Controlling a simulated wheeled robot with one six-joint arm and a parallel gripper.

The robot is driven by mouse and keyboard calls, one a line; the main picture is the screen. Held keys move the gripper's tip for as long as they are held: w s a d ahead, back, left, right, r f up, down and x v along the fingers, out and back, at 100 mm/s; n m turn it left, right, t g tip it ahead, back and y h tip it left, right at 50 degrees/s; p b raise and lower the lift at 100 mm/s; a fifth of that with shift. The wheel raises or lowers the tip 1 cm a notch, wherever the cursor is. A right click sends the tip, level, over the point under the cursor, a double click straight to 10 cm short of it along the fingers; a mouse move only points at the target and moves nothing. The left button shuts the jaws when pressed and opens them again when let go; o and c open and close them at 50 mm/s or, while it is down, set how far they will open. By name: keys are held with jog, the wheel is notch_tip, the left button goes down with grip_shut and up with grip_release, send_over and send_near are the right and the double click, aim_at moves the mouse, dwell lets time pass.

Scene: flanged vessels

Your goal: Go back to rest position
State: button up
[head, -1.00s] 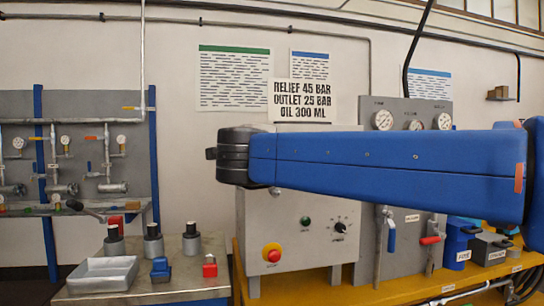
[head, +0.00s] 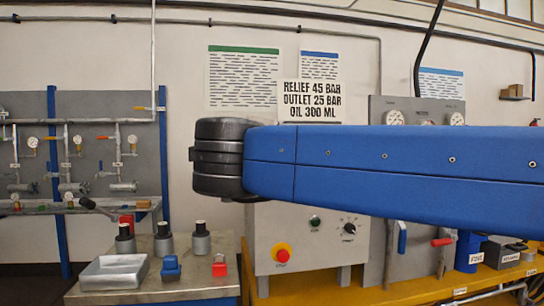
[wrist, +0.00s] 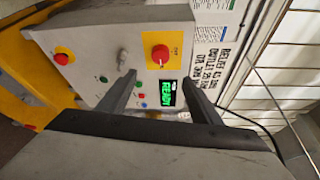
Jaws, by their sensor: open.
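My gripper (wrist: 158,78) shows in the wrist view with its two dark fingers spread apart and nothing between them. Beyond the fingers is a grey control box (wrist: 112,45), tilted in the picture, with a red knob on a yellow plate (wrist: 161,54) and a lit green READY display (wrist: 167,93). In the head view my blue arm spans the right half at mid height, with its dark joint at the left end. My gripper is not visible in the head view.
A grey control box (head: 290,228) stands on a yellow bench (head: 420,288), partly behind my arm. To the left, a table holds a grey tray (head: 113,272), several dark-capped cylinders, a blue block (head: 171,268) and a red padlock-like item (head: 219,266). A pipe panel (head: 85,150) stands behind.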

jog(key=w+d+r+n+t+y, duration=0.2)
jog(key=w+d+r+n+y, duration=0.1)
jog(key=d+n+y, duration=0.15)
jog(key=d+f+n+g+y, duration=0.1)
jog(key=d+f+n+y, duration=0.35)
jog(key=n, duration=0.45)
jog(key=s+d+f+n+g+h, duration=0.1)
jog(key=s+d+f+n+g, duration=0.2)
jog(key=f, duration=0.6)
jog(key=s+d+f+n+g, duration=0.2)
jog(key=s+d+f, duration=0.25)
jog(key=f, duration=0.45)
jog(key=s+d+f+n+g+h, duration=0.1)
jog(key=s+d+f+n+g, duration=0.15)
jog(key=d+f, duration=0.45)
jog(key=s+d+f+g+h, duration=0.2)
jog(key=s+d+f+g, duration=0.1)
jog(key=s+d+f, duration=0.2)
jog(key=s+d+f+g+h, duration=0.3)
jog(key=s+d+f, duration=0.3)
jog(key=s+f, duration=0.4)
notch_tip(320, 180, down, 3)
jog(key=shift+r, duration=0.15)
jog(key=shift+d, duration=0.1)
jog(key=shift+c, duration=0.4)
